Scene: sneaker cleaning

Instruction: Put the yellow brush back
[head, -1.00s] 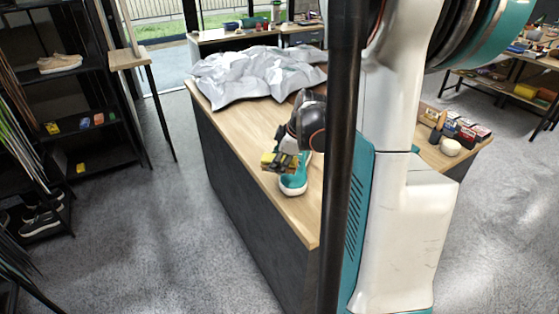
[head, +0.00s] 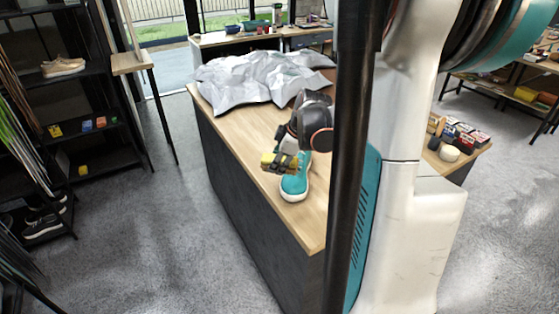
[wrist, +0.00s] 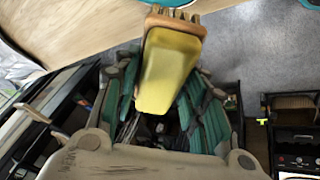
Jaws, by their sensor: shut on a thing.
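My gripper (head: 287,160) is shut on the yellow brush (head: 268,160) above the wooden table, close over a teal sneaker (head: 294,187) with a white sole. In the wrist view the yellow brush (wrist: 167,68) sits between the fingers of my gripper (wrist: 160,100), with its brown bristled end at the top. A teal shape (wrist: 168,3) at the top edge of the wrist view looks like part of the sneaker. I cannot tell whether the brush touches the sneaker.
A crumpled silver sheet (head: 250,78) covers the table's far end. Several small boxes and a white round item (head: 449,153) stand at its right side. A black shelf (head: 90,90) stands at the left. My column and arm hide the table's middle right.

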